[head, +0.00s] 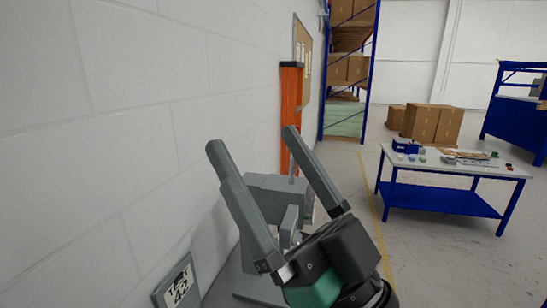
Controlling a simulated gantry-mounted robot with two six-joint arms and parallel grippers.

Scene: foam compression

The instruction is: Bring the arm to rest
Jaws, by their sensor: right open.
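My right gripper (252,148) is large in the lower middle of the head view. Its two grey fingers point up and away from me and stand wide apart, with nothing held between their tips. Behind the fingers is a grey machine (275,195) close to the white wall, partly hidden by the gripper. My left gripper is not in view.
The white wall (120,120) runs close along the left. An orange post (291,105) stands by the wall. A blue-framed table (440,203) with small items stands right. Cartons (432,124) lie beyond; floor between is clear.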

